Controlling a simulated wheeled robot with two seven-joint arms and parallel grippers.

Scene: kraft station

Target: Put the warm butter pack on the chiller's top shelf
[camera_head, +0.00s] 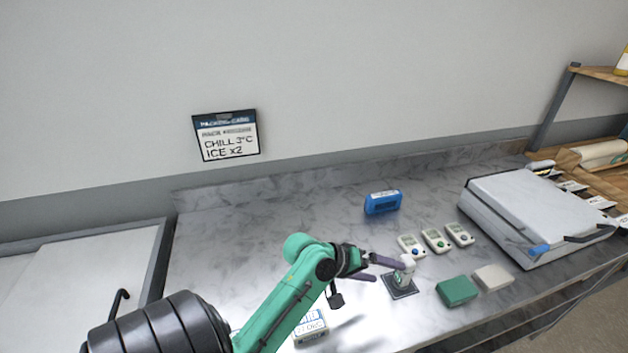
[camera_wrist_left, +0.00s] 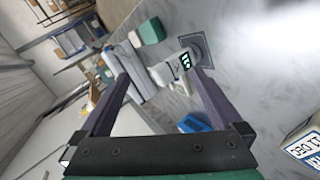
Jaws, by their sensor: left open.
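My left gripper (camera_head: 390,271) is open, with its fingers beside a small white device (camera_head: 404,270) on a dark square pad (camera_head: 402,291). In the left wrist view the device (camera_wrist_left: 168,73) shows between or just beyond the open fingertips (camera_wrist_left: 160,74); I cannot tell which. A green block (camera_head: 457,291) and a pale block (camera_head: 493,277) lie to its right on the counter. No readable label tells me which thing is the warm butter pack. A white panel with a black handle (camera_head: 122,298) is at the left; I cannot tell whether it is the chiller. No shelf inside it shows.
Three white handheld units (camera_head: 435,241) lie behind the blocks. A blue item (camera_head: 383,203) stands further back. A grey lidded case (camera_head: 535,215) fills the right. A labelled white box (camera_head: 311,326) is under my arm. A wall card (camera_head: 226,136) reads CHILL 3°C, ICE x2. The counter's back left is clear.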

